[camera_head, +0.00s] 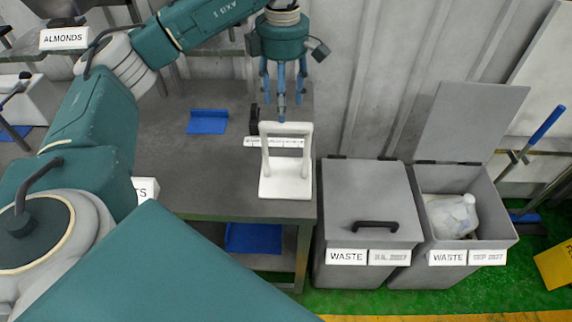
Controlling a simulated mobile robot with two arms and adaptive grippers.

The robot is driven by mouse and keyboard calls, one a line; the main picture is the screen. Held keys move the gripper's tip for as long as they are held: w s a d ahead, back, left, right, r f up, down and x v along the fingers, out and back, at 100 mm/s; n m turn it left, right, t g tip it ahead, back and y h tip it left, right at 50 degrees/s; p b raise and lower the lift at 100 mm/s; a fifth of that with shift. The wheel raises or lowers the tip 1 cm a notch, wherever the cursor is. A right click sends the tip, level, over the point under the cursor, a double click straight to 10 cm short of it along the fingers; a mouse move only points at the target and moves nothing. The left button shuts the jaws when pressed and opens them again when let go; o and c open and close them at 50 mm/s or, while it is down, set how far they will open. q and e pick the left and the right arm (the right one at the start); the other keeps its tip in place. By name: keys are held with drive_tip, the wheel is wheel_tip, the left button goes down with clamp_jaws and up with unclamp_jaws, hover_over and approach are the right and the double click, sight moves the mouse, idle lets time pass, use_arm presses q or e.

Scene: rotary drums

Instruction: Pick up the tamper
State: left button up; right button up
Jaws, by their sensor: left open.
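The tamper appears to be the white piece (286,188) with a flat base and an upright, open frame-like handle. It stands near the right front corner of the dark grey table (215,185). My left gripper (281,100) points down with its blue fingers spread. It is open and empty, and in the picture it shows just above the top bar of the white handle. I cannot tell the exact gap in depth, but no grip is visible. My right gripper is not in view.
A closed grey waste bin (368,200) and an open one (480,190) holding a white container (452,215) stand right of the table. A blue scoop-like item (208,122) lies on the table. A label strip (258,142) is behind the tamper. A grey wall (385,70) stands behind.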

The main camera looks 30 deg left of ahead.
sight(286, 126)
use_arm(q)
wheel_tip(286, 126, down, 3)
drive_tip(key=shift+d+f+p, duration=0.1)
drive_tip(key=shift+f+p, duration=0.05)
drive_tip(key=shift+p, duration=0.5)
drive_tip(key=f+p, duration=0.2)
drive_tip(key=f, duration=0.1)
drive_tip(key=shift+s+d+f, duration=0.1)
drive_tip(key=shift+d+f, duration=0.2)
drive_tip(key=shift+d, duration=0.05)
drive_tip(key=shift+f, duration=0.45)
clamp_jaws()
